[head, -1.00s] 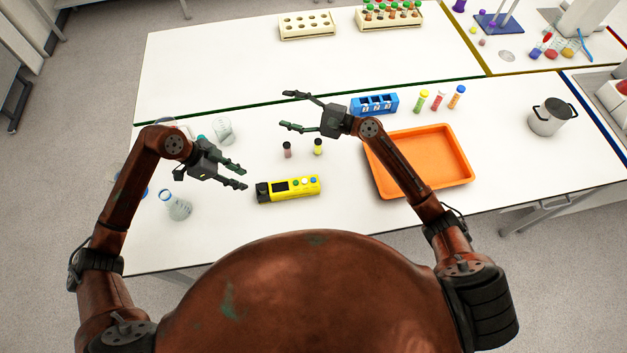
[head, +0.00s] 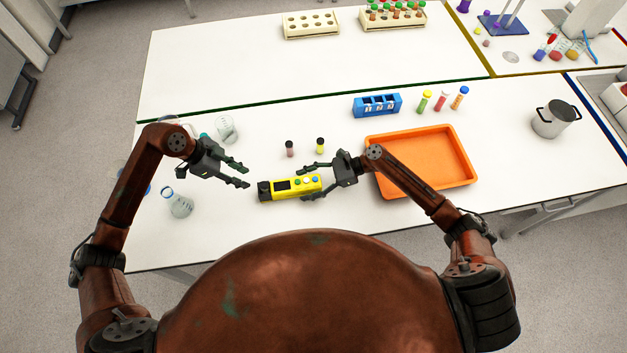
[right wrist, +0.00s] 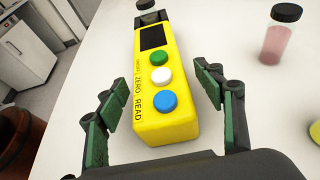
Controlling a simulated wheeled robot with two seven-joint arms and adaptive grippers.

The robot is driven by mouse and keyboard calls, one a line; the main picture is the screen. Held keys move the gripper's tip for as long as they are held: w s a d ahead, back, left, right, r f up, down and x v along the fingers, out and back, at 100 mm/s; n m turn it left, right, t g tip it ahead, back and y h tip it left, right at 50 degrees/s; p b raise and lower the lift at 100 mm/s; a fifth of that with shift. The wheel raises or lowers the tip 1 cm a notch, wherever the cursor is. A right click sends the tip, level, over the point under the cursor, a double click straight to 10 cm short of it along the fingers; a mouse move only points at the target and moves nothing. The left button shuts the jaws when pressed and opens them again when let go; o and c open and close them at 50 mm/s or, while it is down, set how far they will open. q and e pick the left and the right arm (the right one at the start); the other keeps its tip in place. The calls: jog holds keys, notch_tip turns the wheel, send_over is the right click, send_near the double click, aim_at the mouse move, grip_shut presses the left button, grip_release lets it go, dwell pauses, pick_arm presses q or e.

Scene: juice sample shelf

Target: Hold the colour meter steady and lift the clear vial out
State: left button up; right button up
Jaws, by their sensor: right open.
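The yellow colour meter (head: 297,187) lies on the white bench, its black end to the left. In the right wrist view the meter (right wrist: 168,128) shows a dark screen and green, white and blue buttons. A dark cap (right wrist: 146,5) stands at its far black end, cut by the picture edge; any clear glass below it is hidden. My right gripper (head: 305,180) is open, its fingers on either side of the meter's button end, with gaps visible in the right wrist view (right wrist: 157,90). My left gripper (head: 246,176) is open and empty, just left of the meter's black end.
A pink vial (head: 290,149) and a yellow vial (head: 320,146) stand behind the meter. An orange tray (head: 462,170) lies to the right, a blue rack (head: 377,105) behind. A flask (head: 178,204) and a beaker (head: 228,130) stand near my left arm.

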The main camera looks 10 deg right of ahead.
jog(key=shift+x, duration=2)
jog(key=c, duration=1.6)
pick_arm(q)
jog(key=o, duration=0.3)
jog(key=shift+d+r+m, duration=0.15)
jog(key=shift+d+m, duration=0.2)
jog(key=shift+m, duration=0.05)
jog(key=shift+o, duration=0.3)
jog(key=d+r+m+y, duration=0.1)
jog(key=m, duration=0.3)
jog(key=d+m+y, duration=0.1)
jog(key=d+m, duration=0.1)
jog(key=m, duration=0.1)
jog(key=d+r+m+y, duration=0.1)
jog(key=d+m, duration=0.1)
jog(key=m, duration=0.2)
jog(key=shift+s+d+r+m+g, duration=0.15)
jog(key=shift+r+m+g, duration=0.15)
jog(key=shift+r, duration=0.05)
jog(key=m+y, duration=0.3)
jog(key=m, duration=0.5)
send_over(264, 184)
notch_tip(264, 184, down, 5)
jog(key=shift+s+d+r, duration=0.1)
jog(key=shift+f, duration=2.8)
